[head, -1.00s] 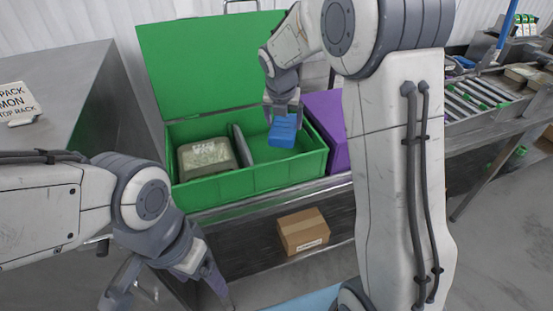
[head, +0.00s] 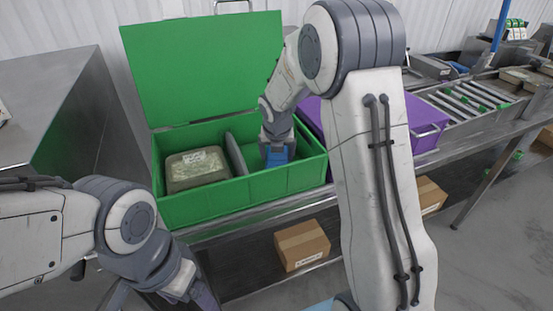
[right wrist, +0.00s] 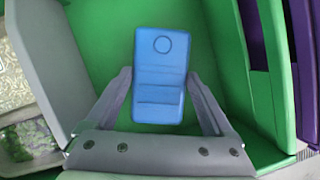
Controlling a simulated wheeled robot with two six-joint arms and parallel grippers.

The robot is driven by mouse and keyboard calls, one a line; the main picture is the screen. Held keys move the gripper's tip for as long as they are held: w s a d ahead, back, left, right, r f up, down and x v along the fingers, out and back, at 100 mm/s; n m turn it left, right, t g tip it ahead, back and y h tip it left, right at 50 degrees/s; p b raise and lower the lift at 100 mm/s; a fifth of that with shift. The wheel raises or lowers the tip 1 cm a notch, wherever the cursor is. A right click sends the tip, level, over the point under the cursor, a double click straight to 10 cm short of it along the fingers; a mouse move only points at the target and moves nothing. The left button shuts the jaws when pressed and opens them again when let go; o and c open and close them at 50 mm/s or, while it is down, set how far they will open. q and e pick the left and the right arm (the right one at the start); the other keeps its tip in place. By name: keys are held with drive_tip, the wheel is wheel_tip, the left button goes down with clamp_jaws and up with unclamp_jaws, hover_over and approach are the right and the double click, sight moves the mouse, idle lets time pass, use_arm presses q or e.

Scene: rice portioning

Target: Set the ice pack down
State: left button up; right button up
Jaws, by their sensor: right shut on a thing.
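The blue ice pack (head: 275,157) is in my right gripper (head: 277,145), inside the right compartment of the open green crate (head: 245,190). In the right wrist view the ice pack (right wrist: 159,75) lies between the two fingers of the gripper (right wrist: 160,100). Whether its underside touches the crate floor is hidden. A grey divider (head: 236,153) stands left of it. My left gripper is low at the left, cut off by the bottom edge of the head view, and its fingers do not show clearly (head: 190,290).
A lidded container of greens (head: 197,168) sits in the crate's left compartment. The green lid (head: 205,70) stands open behind. A purple crate (head: 425,120) is close on the right. A cardboard box (head: 302,245) lies on the lower shelf.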

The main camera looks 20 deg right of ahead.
drive_tip(key=shift+f, duration=0.75)
drive_tip(key=shift+f, duration=0.1)
drive_tip(key=o, duration=1.5)
drive_tip(key=shift+c, duration=0.2)
drive_tip(key=v, duration=1.2)
drive_tip(key=s+a+m+g+y, duration=0.1)
drive_tip(key=s+a+m+y, duration=0.1)
drive_tip(key=s+a+m, duration=0.95)
drive_tip(key=s+a+f+m+g, duration=0.1)
drive_tip(key=s+a+m, duration=0.1)
drive_tip(key=s+m, duration=0.4)
drive_tip(key=s+a+f+m+g, duration=0.2)
drive_tip(key=s+m, duration=0.5)
drive_tip(key=s, duration=0.7)
drive_tip(key=shift+a+y, duration=0.3)
drive_tip(key=shift+a, duration=0.1)
